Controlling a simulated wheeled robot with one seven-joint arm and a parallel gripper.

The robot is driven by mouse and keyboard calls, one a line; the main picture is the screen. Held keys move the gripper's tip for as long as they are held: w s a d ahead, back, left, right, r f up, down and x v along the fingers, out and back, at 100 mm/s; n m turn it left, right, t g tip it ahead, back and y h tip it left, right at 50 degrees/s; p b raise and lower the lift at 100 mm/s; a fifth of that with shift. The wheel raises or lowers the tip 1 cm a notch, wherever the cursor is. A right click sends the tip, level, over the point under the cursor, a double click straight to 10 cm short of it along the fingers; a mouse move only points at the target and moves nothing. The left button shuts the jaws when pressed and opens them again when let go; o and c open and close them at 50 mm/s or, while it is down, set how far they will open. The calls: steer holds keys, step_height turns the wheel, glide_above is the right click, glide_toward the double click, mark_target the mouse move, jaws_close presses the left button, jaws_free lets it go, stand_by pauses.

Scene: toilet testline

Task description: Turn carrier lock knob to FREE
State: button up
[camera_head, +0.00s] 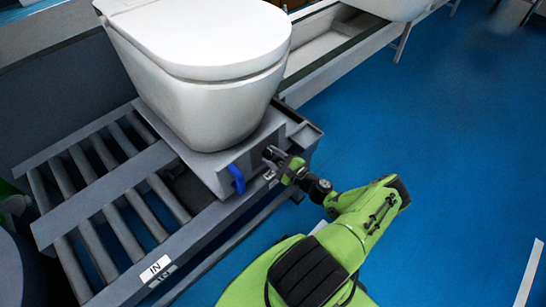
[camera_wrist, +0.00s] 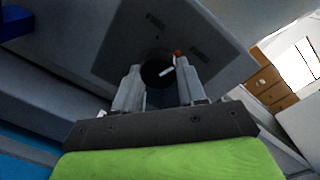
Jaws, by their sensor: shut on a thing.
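The carrier lock knob (camera_wrist: 157,72) is a round black knob with a white pointer line, on a dark plate of the carrier. A small red-orange mark shows beside it, and the lettering on the plate is too blurred to read surely. My gripper (camera_wrist: 161,77) has its two grey fingers on either side of the knob, shut on it. In the head view my gripper (camera_head: 274,158) reaches the front face of the grey carrier (camera_head: 222,167), and the arm hides the knob there. A white toilet (camera_head: 200,70) stands upright on the carrier.
A blue handle (camera_head: 237,179) sticks out of the carrier's front face, left of my gripper. A roller conveyor (camera_head: 95,200) with an "IN" label (camera_head: 155,268) runs left of the carrier. Blue floor (camera_head: 440,150) is open at right. Another white fixture (camera_head: 392,8) stands behind.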

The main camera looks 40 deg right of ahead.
steer(key=n, duration=0.5)
steer(key=shift+r+n, duration=0.1)
steer(key=shift+n, duration=0.2)
steer(key=n+p, duration=0.1)
steer(key=n, duration=0.4)
steer(key=shift+r+n+h, duration=0.1)
steer(key=shift+n+h, duration=0.2)
steer(key=o, duration=1.1)
steer(key=shift+c, duration=0.2)
steer(key=shift+s, duration=0.1)
steer(key=s+p, duration=0.2)
steer(key=s, duration=1.3)
steer(key=shift+s+d+r+p, duration=0.25)
steer(key=shift+r+p, duration=0.1)
steer(key=shift+r, duration=0.05)
